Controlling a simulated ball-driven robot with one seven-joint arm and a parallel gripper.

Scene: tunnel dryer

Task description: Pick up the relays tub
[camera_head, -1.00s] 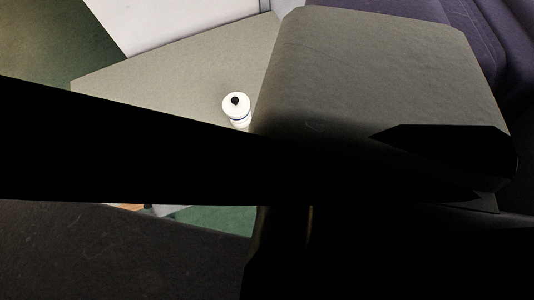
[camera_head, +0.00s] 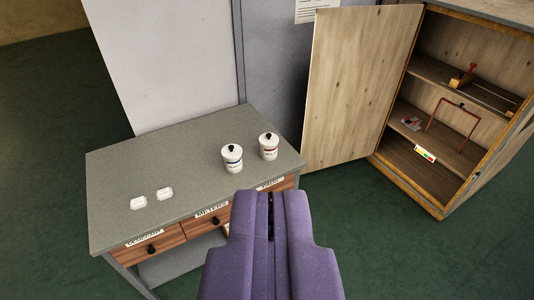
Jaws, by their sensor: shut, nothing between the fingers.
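Two white lidded tubs with black knobs stand upright near the right end of a grey tabletop (camera_head: 195,185). My purple gripper (camera_head: 271,200) is in the lower middle of the view, shut and empty. In the picture it lies below the tubs and apart from them, overlapping the table's front right edge and part of a drawer front.
Two small white pieces (camera_head: 138,203) (camera_head: 165,194) lie on the table's left half. Labelled wooden drawers (camera_head: 152,249) are shut below. To the right stands a wooden cabinet (camera_head: 430,200), its door (camera_head: 358,85) open, tools on its shelves. Green floor lies clear between.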

